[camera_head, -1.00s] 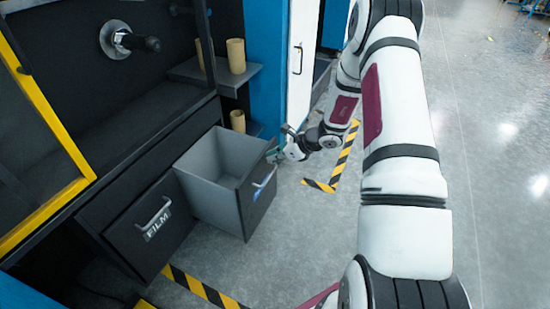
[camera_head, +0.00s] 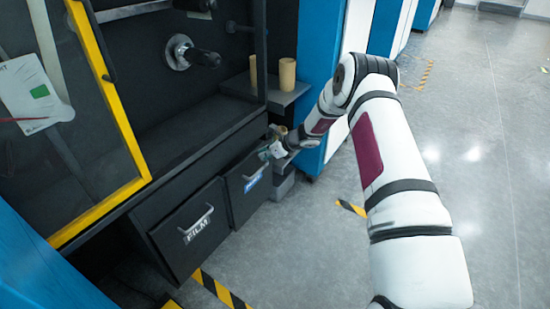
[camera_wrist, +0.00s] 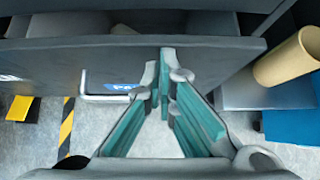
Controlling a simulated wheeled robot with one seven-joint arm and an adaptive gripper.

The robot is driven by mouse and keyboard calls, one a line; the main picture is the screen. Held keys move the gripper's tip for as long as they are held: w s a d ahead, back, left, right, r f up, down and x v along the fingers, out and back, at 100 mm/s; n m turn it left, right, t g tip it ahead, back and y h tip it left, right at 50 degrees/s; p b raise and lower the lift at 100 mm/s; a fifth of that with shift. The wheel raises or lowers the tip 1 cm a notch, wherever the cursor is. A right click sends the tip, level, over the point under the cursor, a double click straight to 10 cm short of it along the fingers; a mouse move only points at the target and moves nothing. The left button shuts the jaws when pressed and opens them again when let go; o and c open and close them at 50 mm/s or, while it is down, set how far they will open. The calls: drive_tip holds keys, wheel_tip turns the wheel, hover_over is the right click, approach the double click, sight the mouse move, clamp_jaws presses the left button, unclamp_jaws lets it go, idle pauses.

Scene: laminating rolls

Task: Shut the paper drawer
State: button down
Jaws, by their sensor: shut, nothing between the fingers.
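The paper drawer (camera_head: 247,188) has a dark front with a blue label and a handle. My gripper (camera_head: 268,152) is shut and empty at the upper right of the paper drawer's front. In the wrist view the shut fingertips (camera_wrist: 164,85) are at the drawer front (camera_wrist: 220,58), seemingly touching it. The drawer handle (camera_wrist: 84,90) is left of them.
A yellow-framed panel (camera_head: 125,130) is at left. Striped tape (camera_head: 218,288) marks the floor, which is clear at right.

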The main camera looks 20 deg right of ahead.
drive_tip(key=shift+w+a, duration=0.6)
drive_tip(key=shift+w, duration=0.3)
drive_tip(key=shift+w+r, duration=0.1)
drive_tip(key=shift+a, duration=0.15)
